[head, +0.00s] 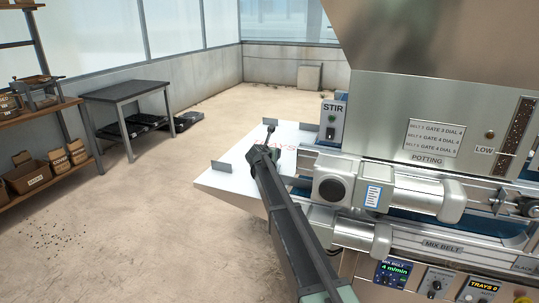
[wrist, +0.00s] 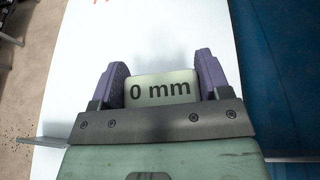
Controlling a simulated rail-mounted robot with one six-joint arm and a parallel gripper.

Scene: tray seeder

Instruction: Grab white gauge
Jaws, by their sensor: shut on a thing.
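The white gauge (wrist: 160,89) is a pale, off-white block with the dark print "0 mm" in the wrist view. It sits between the two purple fingers of my gripper (wrist: 161,66), which is shut on it. The left finger hides the left end of the gauge, so more print may be covered. In the head view my gripper (head: 262,152) is over the white table beside the machine. The gauge cannot be made out there.
The white table (head: 225,178) has small upright grey plates at its edges. The machine with its blue belt (wrist: 275,70) stands close on the right. A grey bench (head: 125,92) and a shelf with boxes (head: 28,178) are at the left. The floor between is mostly clear.

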